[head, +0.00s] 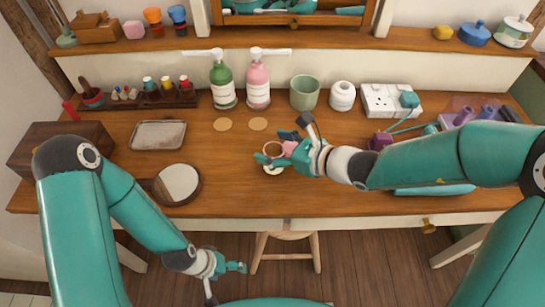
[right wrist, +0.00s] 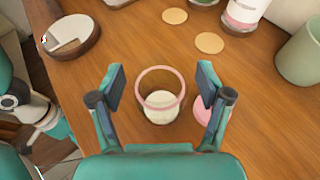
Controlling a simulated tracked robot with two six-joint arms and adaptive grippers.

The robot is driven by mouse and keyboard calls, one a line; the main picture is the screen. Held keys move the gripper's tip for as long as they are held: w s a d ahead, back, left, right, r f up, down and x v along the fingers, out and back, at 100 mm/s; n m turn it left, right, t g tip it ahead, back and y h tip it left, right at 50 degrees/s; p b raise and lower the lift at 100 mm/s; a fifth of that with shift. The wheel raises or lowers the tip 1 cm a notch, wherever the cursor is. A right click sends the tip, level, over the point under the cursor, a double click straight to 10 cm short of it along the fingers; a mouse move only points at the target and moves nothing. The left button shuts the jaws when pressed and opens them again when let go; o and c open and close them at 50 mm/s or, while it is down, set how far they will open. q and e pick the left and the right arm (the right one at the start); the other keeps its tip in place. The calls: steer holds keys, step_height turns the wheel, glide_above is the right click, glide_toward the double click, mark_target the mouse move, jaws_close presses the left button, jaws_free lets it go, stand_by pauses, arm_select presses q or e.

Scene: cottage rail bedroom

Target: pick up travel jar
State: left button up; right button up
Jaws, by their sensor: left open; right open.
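The travel jar appears to be a small clear jar with a pink rim and white contents (right wrist: 160,104), standing open on the wooden desk. In the head view it (head: 273,168) is partly covered by my right gripper. My right gripper (right wrist: 162,80) is open over the jar, with one finger on each side and visible gaps between. In the head view my right gripper (head: 277,147) is above the middle of the desk. A pink disc, perhaps a lid (right wrist: 211,112), lies beside the jar, partly behind the right finger. My left gripper (head: 236,267) is open and empty, low in front of the desk.
Two cork coasters (head: 240,124) lie behind the jar. Green (head: 222,88) and pink (head: 257,88) pump bottles, a green cup (head: 305,93) and a white power strip (head: 391,99) line the back. A round mirror (head: 178,183) and metal tray (head: 158,135) lie left. A stool (head: 287,236) stands below.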

steer(key=shift+c, duration=0.3)
steer(key=c, duration=1.2)
steer(key=shift+c, duration=0.2)
steer(key=shift+r, duration=0.1)
